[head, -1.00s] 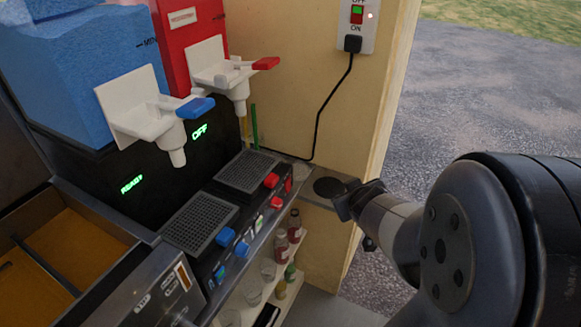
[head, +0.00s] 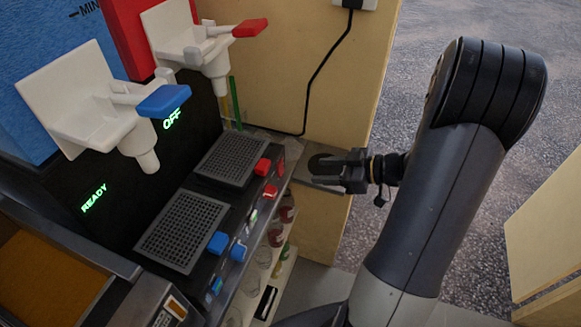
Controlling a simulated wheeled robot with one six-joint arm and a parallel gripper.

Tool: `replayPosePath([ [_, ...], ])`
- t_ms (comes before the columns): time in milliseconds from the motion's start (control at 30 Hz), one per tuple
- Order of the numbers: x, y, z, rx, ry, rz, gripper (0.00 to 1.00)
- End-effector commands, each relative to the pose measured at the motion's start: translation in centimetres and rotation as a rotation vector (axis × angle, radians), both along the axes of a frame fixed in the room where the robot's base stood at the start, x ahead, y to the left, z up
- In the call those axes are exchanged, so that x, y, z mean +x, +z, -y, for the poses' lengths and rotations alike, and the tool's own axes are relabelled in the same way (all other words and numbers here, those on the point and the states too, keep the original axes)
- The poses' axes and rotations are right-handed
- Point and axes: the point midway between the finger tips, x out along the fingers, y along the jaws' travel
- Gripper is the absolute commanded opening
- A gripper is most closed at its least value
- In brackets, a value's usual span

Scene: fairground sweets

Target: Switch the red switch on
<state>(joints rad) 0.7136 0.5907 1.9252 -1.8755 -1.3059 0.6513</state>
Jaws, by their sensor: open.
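Two red controls sit at the right end of the black machine's front strip: an upper red block (head: 262,166) and a lower red block (head: 270,191). I cannot tell for sure which one is the red switch, or its position. The green display (head: 172,120) above this side reads OFF. My gripper (head: 322,171) is open and empty. It points left, to the right of the red controls and apart from them, over the small ledge by the wall.
White dispensers with a red lever (head: 250,28) and a blue lever (head: 164,100) overhang the grids. A black cable (head: 325,75) runs down the wall.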

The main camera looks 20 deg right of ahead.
Motion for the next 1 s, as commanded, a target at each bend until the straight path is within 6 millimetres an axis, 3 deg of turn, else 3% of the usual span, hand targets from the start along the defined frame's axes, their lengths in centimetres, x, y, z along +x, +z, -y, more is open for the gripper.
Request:
replayPosePath([
  [533,4.7,-3.3,-6.6,-0.001,0.003,0.001,0.47],
  [1000,5.5,-3.8,-7.5,-0.002,-0.002,0.001,0.47],
])
